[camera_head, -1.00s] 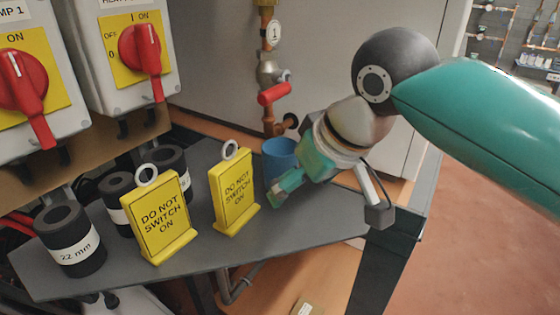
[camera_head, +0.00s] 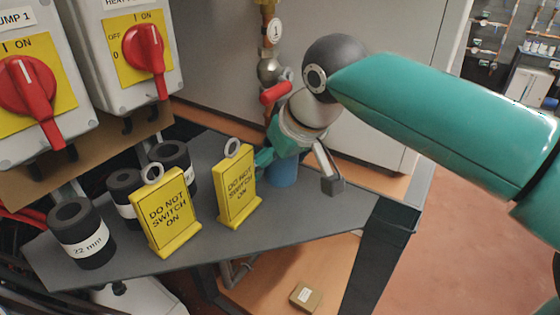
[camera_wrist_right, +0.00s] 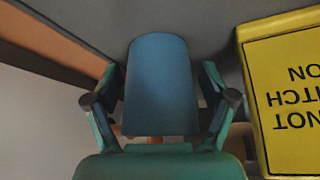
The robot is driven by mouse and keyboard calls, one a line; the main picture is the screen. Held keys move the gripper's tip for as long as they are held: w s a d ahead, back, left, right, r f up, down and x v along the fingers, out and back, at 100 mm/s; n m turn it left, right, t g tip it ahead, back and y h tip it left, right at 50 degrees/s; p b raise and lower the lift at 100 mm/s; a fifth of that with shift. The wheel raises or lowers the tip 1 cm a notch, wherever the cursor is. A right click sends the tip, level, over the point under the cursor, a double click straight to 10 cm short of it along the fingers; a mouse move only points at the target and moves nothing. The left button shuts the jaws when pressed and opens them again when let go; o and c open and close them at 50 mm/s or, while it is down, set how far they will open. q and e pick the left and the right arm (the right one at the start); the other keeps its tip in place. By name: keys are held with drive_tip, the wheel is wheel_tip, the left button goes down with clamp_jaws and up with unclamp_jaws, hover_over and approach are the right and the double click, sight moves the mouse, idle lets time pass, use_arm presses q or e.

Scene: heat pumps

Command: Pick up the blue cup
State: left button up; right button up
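The blue cup (camera_head: 284,173) stands on the grey shelf in the head view, behind the right-hand yellow sign and partly hidden by my right gripper. My right gripper (camera_head: 298,168) reaches over it from above, with one finger on each side of the cup. In the right wrist view the cup (camera_wrist_right: 160,85) lies between the two spread fingers (camera_wrist_right: 160,90). The fingertips are close to its sides; no firm hold shows. My left gripper is not in view.
Two yellow "DO NOT SWITCH ON" signs (camera_head: 168,214) (camera_head: 238,187) stand on the grey shelf (camera_head: 300,216); one is close beside the gripper. Several black rolls (camera_head: 82,233) stand at left. A red-handled valve (camera_head: 275,93) on a pipe is behind the gripper. Red switches (camera_head: 146,50) are at upper left.

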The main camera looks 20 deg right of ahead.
drive_tip(key=c, duration=0.9)
drive_tip(key=shift+r, duration=0.15)
